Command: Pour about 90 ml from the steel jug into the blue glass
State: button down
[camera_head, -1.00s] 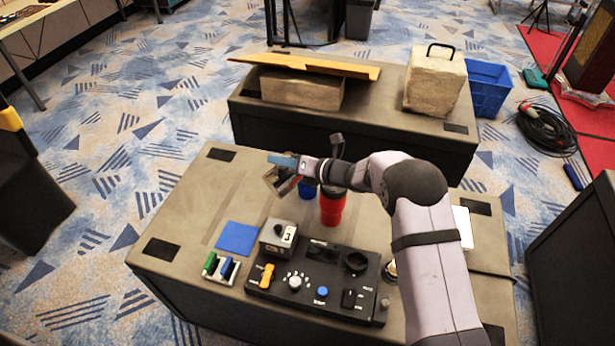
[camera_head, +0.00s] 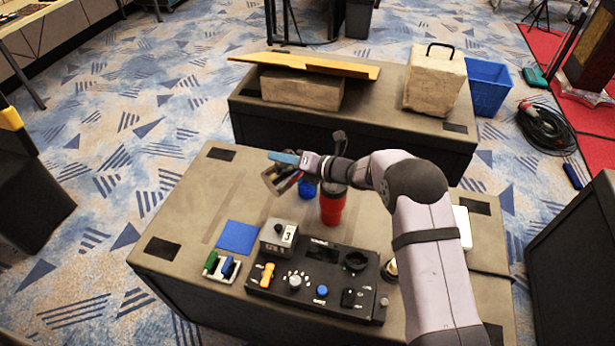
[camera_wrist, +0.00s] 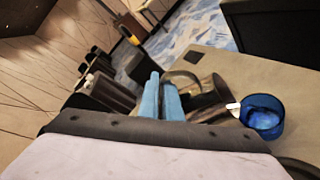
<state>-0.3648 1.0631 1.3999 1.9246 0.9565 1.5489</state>
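My gripper (camera_head: 284,158) is shut on the handle of the steel jug (camera_head: 275,181) and holds it above the table. In the wrist view the blue fingers (camera_wrist: 162,98) are close together at the handle, and the jug (camera_wrist: 208,98) is tilted with its mouth toward the blue glass. The blue glass (camera_head: 307,190) stands upright on the table just right of the jug; it also shows in the wrist view (camera_wrist: 262,117). A small pale patch shows at the jug's lip near the glass rim. I cannot tell whether liquid is flowing or how full the glass is.
A red cup (camera_head: 332,208) stands close right of the glass, beneath my wrist. The table's left part is mostly clear.

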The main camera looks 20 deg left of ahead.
aim_at(270, 180)
jog(key=shift+r, duration=0.1)
jog(key=shift+n+t+h, duration=0.4)
jog(key=shift+n, duration=0.4)
jog(key=s+f+b, duration=0.1)
jog(key=s+a+f+b, duration=0.1)
jog(key=f, duration=0.1)
jog(key=s+a+f+b, duration=0.1)
jog(key=b, duration=0.1)
jog(key=shift+s+f, duration=0.25)
jog(key=shift+f, duration=0.1)
jog(key=shift+s+a+f+n+b, duration=0.1)
jog(key=shift+a+f+n+b, duration=0.15)
jog(key=shift+b, duration=0.75)
jog(key=shift+s+n+t+h+b, duration=0.1)
jog(key=shift+n+t+h+b, duration=0.15)
jog(key=shift+t+h+b, duration=0.1)
jog(key=shift+r, duration=0.2)
jog(key=shift+s+f, duration=0.1)
jog(key=shift+s+a+f+n+b, duration=0.15)
jog(key=shift+n+b, duration=0.15)
jog(key=shift+b, duration=0.65)
jog(key=b, duration=0.3)
jog(key=shift+s+a+f+n+t+h, duration=0.15)
jog(key=shift+s+f+n+t+h, duration=0.1)
jog(key=shift+n+h, duration=0.15)
